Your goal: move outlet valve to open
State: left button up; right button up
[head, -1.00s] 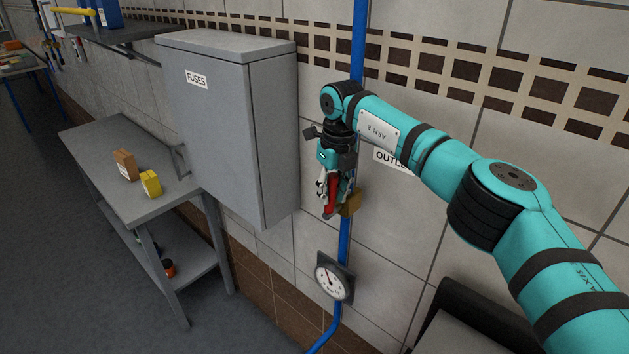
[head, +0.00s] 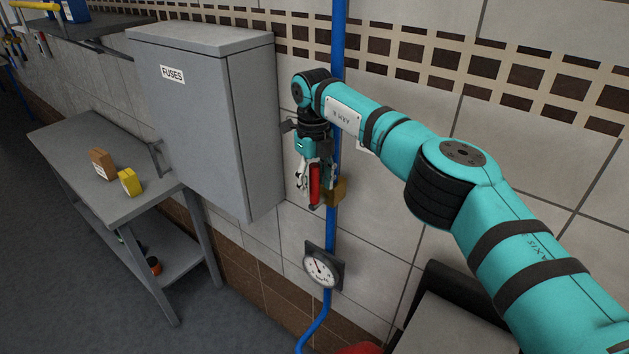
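The outlet valve has a brass body (head: 337,191) on a vertical blue pipe and a red handle (head: 315,184) in front of it. The handle hangs roughly upright, pointing down. My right gripper (head: 311,185) points down at the handle, with its fingers around or beside it. The fingers are small and partly hidden, so I cannot tell whether they grip the handle. The OUTLET label is mostly hidden behind my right arm. My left gripper is not in view.
A grey fuse cabinet (head: 190,120) stands close to the left of my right gripper. A pressure gauge (head: 322,268) sits below the valve on the blue pipe (head: 337,230). A grey table (head: 120,205) with a brown box (head: 103,164) and a yellow box (head: 130,182) is at left.

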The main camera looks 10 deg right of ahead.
aim_at(314, 165)
jog(key=shift+r, duration=3.8)
jog(key=shift+f, duration=0.1)
